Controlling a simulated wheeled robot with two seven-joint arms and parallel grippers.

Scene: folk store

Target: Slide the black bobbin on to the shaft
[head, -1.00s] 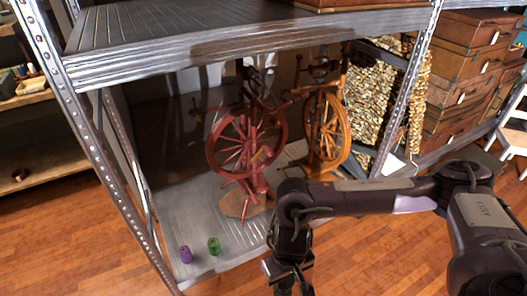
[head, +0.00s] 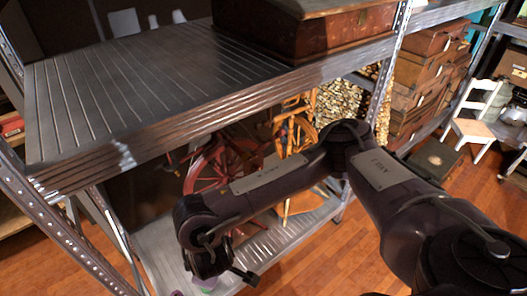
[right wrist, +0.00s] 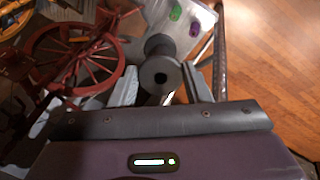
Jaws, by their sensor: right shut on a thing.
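The black bobbin (right wrist: 160,78) shows end-on in the right wrist view, with a dark hole in its middle. My right gripper (right wrist: 161,86) is shut on it, one grey finger on each side. The red spinning wheel (right wrist: 118,62) stands left of the bobbin in that view, apart from it. In the head view the red wheel (head: 207,170) is on the lower shelf, partly hidden behind my right arm and the upper shelf. I cannot make out the shaft. The bobbin cannot be made out in the head view. My left gripper is not in view.
A green bobbin (right wrist: 176,12) and a purple bobbin (right wrist: 195,30) stand on the lower shelf. An orange spinning wheel (head: 297,132) stands behind the red one. The upper metal shelf (head: 130,105) overhangs them, with a brown case (head: 330,30) on it.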

